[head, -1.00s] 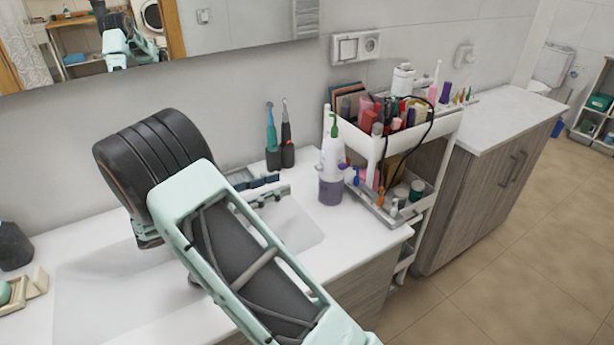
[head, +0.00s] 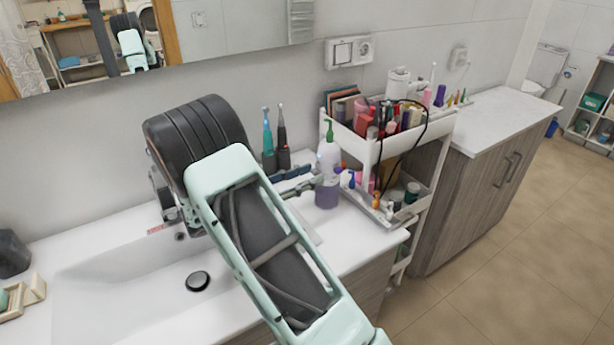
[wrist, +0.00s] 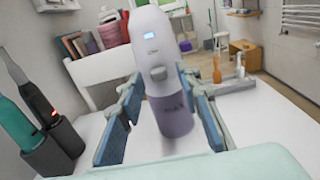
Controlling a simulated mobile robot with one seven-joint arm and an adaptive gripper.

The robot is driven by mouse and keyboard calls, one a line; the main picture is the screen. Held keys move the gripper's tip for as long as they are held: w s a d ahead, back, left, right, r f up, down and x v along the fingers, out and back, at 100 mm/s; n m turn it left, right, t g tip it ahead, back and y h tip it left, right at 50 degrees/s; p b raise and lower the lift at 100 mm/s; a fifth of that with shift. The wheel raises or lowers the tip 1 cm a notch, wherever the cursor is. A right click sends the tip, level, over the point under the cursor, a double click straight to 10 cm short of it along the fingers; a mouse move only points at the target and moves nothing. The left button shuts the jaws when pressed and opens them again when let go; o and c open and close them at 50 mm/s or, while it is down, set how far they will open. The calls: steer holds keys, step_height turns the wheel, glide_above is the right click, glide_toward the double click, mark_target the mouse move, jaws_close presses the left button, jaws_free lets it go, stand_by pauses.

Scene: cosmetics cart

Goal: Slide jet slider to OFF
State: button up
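The water flosser (head: 327,165), white with a purple tank, stands upright on the counter beside the cart. It also shows in the wrist view (wrist: 152,45), with a small lit blue display. A small grey slider (wrist: 158,73) sits on its front, below the display. The slider's ON and OFF marks are too small to read. My gripper (wrist: 163,115) is open, its blue-padded fingers to either side of the flosser's lower body. I cannot tell whether they touch it. In the head view my gripper (head: 303,187) is at the flosser's left side, partly hidden by my arm.
Two electric toothbrushes (wrist: 32,110) stand in a dark holder to the left. A white cart (head: 372,150) full of cosmetics stands close behind and right of the flosser. The sink (head: 130,270) lies under and left of my arm. The mirror (head: 230,30) is on the wall.

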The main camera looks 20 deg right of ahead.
steer(key=shift+c, duration=0.7)
jaws_close()
steer(key=shift+r+p, duration=0.65)
steer(key=shift+r, duration=0.3)
steer(key=shift+o, duration=0.7)
jaws_free()
